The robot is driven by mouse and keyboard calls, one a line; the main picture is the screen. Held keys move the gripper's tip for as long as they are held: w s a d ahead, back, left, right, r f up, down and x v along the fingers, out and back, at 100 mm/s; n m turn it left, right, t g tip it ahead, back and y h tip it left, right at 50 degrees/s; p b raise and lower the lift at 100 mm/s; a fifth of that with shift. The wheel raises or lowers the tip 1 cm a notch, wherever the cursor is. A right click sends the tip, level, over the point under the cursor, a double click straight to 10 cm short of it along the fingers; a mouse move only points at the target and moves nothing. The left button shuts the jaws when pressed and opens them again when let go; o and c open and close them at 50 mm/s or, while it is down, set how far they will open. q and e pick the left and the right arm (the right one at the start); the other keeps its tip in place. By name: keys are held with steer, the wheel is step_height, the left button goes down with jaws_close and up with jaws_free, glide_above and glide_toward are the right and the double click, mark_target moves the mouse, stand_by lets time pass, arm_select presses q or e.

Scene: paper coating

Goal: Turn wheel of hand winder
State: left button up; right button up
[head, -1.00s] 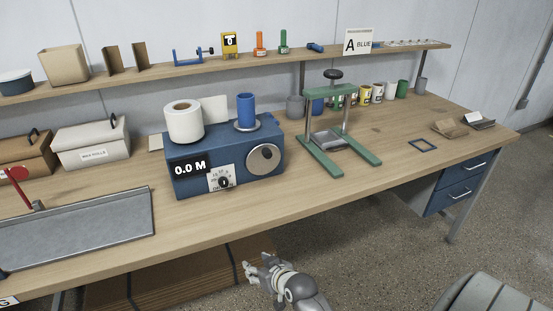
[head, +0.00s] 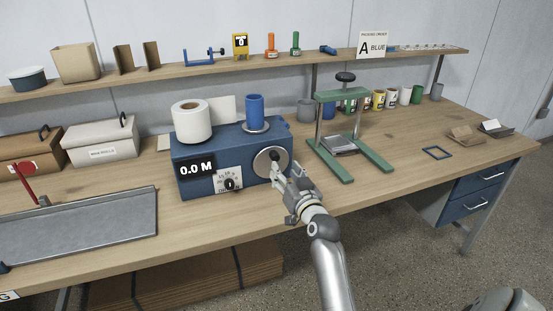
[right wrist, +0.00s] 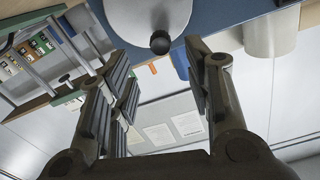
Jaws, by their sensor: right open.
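The hand winder (head: 184,150) is a blue box on the workbench, with a "0.0 M" display and a dial on its front. Its wheel (head: 262,163) is a grey disc at the right of the front face. A dark knob on the wheel (right wrist: 160,42) shows in the right wrist view. A white paper roll (head: 190,121) and a blue cylinder (head: 254,111) stand on top. My right gripper (head: 280,173) is open in front of the wheel and covers its lower right part. In the right wrist view the knob lies between the spread fingers (right wrist: 161,60), apparently untouched. My left gripper is out of view.
A green press (head: 342,97) stands to the right of the winder. A grey tray (head: 90,225) with a red lever lies at the left, in front of lidded boxes (head: 100,142). A shelf (head: 215,69) runs behind. Bare bench top lies in front of the winder.

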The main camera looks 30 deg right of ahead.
mark_target(276, 159)
steer(key=x, duration=0.8)
steer(key=shift+a, duration=0.1)
jaws_close()
